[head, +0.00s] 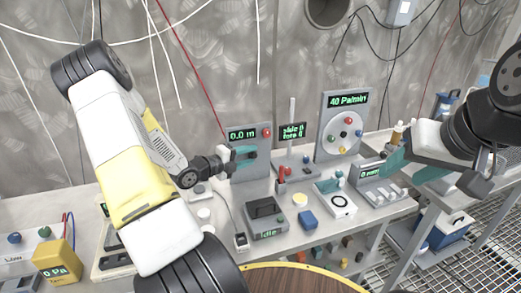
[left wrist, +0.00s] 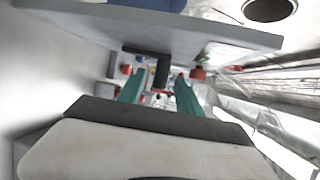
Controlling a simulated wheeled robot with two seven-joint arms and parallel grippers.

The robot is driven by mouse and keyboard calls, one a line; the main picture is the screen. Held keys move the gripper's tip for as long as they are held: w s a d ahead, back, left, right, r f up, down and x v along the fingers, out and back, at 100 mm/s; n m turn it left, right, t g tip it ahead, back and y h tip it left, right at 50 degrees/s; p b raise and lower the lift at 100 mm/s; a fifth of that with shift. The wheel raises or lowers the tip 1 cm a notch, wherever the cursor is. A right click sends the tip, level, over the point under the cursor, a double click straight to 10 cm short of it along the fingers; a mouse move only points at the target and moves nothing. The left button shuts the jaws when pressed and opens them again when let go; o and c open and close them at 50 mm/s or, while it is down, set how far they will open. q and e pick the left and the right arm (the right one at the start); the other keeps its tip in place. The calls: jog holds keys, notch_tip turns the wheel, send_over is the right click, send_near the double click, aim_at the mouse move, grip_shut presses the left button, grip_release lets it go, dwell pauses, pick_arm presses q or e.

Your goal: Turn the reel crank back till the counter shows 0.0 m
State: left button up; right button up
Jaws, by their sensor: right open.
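The counter (head: 242,135) on a grey upright panel (head: 249,172) reads 0.0 m in green. A red knob (head: 266,132) sits at its upper right. My left gripper (head: 245,154) is in front of this panel, its teal fingers near the panel's middle; the crank is mostly hidden there. In the left wrist view, a black bar-like part (left wrist: 162,72), which looks like the crank grip, shows between the parted fingers, with a gap on both sides. My right gripper (head: 412,165) is open at the right, near a small display unit.
A dial panel (head: 336,152) reading 40 Pa/min stands right of the reel panel, with a small display between them. Thin cables hang along the back wall.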

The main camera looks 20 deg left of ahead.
pick_arm(q)
jog(key=shift+a, duration=0.1)
jog(key=v, duration=0.7)
jog(key=shift+s, duration=0.3)
jog(key=shift+a, duration=0.2)
